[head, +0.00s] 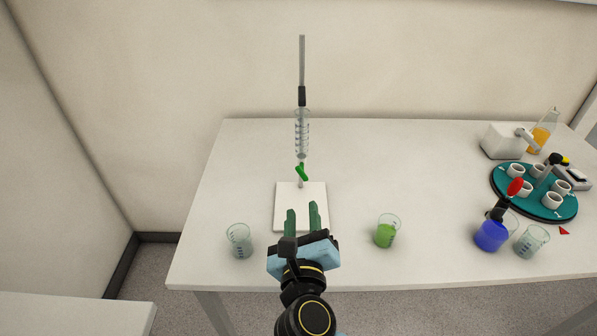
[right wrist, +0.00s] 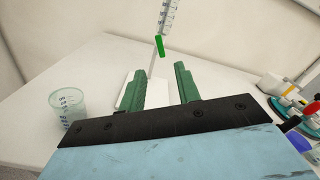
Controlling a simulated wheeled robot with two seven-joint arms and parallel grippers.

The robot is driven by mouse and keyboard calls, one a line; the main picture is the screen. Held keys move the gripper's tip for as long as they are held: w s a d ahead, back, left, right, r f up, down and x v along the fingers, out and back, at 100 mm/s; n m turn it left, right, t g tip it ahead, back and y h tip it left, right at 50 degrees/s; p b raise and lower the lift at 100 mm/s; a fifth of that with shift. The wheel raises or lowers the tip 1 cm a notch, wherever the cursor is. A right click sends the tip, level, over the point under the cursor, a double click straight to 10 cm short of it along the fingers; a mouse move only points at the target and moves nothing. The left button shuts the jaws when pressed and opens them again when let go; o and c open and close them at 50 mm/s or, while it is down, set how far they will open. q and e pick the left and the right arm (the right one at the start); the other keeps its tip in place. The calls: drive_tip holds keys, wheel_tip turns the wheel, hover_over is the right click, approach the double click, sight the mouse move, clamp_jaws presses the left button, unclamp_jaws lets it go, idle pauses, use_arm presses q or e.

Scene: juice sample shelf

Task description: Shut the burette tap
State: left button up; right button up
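The burette (head: 302,133) stands upright over a white base plate (head: 287,196) near the middle of the table. Its green tap (head: 302,172) sits just below the glass tube and looks tilted in the head view. In the right wrist view the green tap (right wrist: 159,46) lies ahead of and above the fingers. My right gripper (head: 302,216) has two green fingers spread apart with nothing between them. It is over the front of the base plate, short of the tap, and also shows in the right wrist view (right wrist: 160,88). My left gripper is not in view.
An empty beaker (head: 239,241) stands left of my right gripper, a beaker of green liquid (head: 386,233) right of it. Farther right are a blue flask (head: 490,236), another beaker (head: 531,242) and a teal round tray (head: 507,182) with white cups.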

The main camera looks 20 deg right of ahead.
sight(301, 174)
drive_tip(key=p+x, duration=0.1)
drive_tip(key=x, duration=1.1)
drive_tip(key=shift+w, duration=0.15)
clamp_jaws()
